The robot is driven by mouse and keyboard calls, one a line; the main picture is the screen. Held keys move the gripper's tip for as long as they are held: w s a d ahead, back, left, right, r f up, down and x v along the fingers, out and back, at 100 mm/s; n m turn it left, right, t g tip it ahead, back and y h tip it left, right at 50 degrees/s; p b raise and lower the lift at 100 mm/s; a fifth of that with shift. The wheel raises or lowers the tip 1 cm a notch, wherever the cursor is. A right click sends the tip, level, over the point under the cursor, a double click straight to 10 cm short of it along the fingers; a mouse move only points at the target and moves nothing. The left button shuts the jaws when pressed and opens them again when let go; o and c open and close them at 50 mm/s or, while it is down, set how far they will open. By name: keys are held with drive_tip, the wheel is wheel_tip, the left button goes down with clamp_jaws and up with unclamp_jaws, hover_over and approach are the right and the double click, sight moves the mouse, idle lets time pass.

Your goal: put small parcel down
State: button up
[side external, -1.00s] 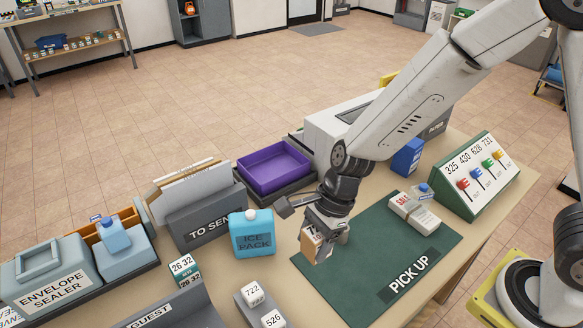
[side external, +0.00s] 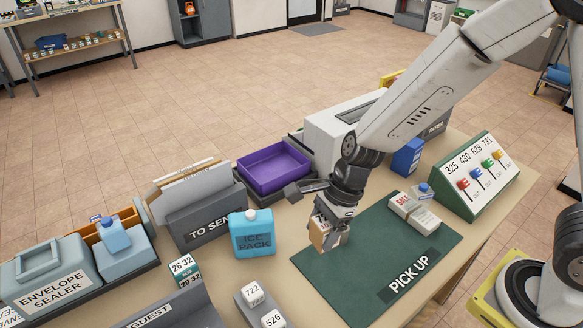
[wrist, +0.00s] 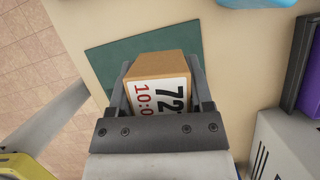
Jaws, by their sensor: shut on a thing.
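The small parcel (side external: 321,233) is a brown box with a white label. In the wrist view the parcel (wrist: 157,95) shows black and red digits on its label, partly cut off by my gripper. My gripper (side external: 330,232) is shut on it and points down over the left part of the green PICK UP mat (side external: 370,266). In the wrist view the parcel sits between both fingers, with the green mat (wrist: 103,62) behind it. I cannot tell whether the parcel touches the mat.
A white SALE package (side external: 413,209) lies on the mat's far side, beside a small blue-capped bottle (side external: 425,191). A purple tray (side external: 273,166) is behind. The mat's front and middle are clear.

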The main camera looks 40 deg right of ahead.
drive_tip(key=d+r+m+t, duration=0.1)
drive_tip(key=d+m, duration=0.2)
drive_tip(key=d, duration=0.6)
drive_tip(key=d+r+m+t+h, duration=0.1)
drive_tip(key=d+m, duration=0.3)
drive_tip(key=d, duration=0.5)
drive_tip(key=shift+s+d+r+t, duration=0.15)
drive_tip(key=shift+d+r+t, duration=0.15)
drive_tip(key=shift+d, duration=0.1)
drive_tip(key=w+f, duration=0.2)
drive_tip(key=w, duration=0.2)
drive_tip(key=w+f, duration=0.3)
drive_tip(key=w, duration=0.1)
drive_tip(key=w+f, duration=0.3)
drive_tip(key=w, duration=0.1)
drive_tip(key=shift+w+d, duration=0.15)
drive_tip(key=shift+d, duration=0.2)
drive_tip(key=shift+w+f, duration=0.6)
drive_tip(key=shift+f, duration=0.1)
